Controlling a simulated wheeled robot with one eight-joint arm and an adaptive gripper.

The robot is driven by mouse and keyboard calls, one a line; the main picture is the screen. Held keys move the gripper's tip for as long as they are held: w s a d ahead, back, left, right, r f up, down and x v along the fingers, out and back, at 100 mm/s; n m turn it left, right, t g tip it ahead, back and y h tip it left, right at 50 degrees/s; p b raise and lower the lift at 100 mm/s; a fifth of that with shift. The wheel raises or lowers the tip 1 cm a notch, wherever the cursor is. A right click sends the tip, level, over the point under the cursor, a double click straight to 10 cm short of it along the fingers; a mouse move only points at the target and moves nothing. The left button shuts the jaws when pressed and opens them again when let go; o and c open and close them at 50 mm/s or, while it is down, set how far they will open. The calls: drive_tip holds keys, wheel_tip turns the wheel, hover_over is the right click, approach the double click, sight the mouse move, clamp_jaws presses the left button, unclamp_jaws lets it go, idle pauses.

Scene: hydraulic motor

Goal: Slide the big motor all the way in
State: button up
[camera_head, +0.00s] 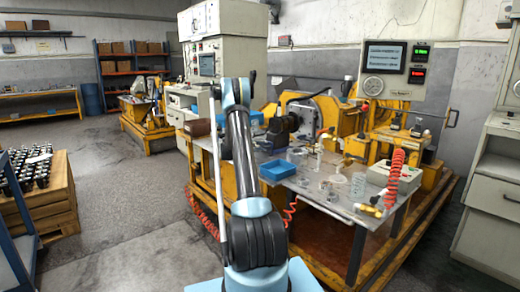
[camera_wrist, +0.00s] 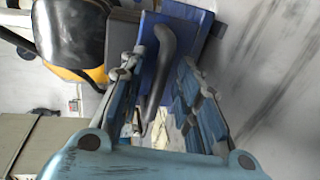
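A dark motor-like body (camera_head: 279,128) sits on the left of the metal test bench in the head view, beside a round grey plate (camera_head: 304,118) in a yellow frame. I cannot tell whether it is the big motor or how far in it sits. My gripper (camera_wrist: 166,62) is open in the wrist view, its blue-grey fingers apart. A curved dark grey handle (camera_wrist: 163,58) shows between the fingers, in front of a blue panel (camera_wrist: 190,45). Contact cannot be told. In the head view my raised arm hides part of the bench's left side, and the fingertips are unclear.
A blue tray (camera_head: 277,170), clear containers (camera_head: 335,182) and a grey box with coiled red hoses (camera_head: 392,178) lie on the bench. A tall control cabinet (camera_head: 222,50) stands behind. A wooden crate of dark parts (camera_head: 45,195) is at left. The floor between is clear.

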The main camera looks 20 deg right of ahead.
clamp_jaws()
drive_tip(key=x, duration=0.3)
drive_tip(key=r+x, duration=0.1)
drive_tip(key=x, duration=0.2)
drive_tip(key=r+x, duration=0.1)
drive_tip(key=x, duration=0.1)
drive_tip(key=shift+w+d+f, duration=0.15)
drive_tip(key=shift+d, duration=0.45)
unclamp_jaws()
drive_tip(key=shift+a, duration=0.1)
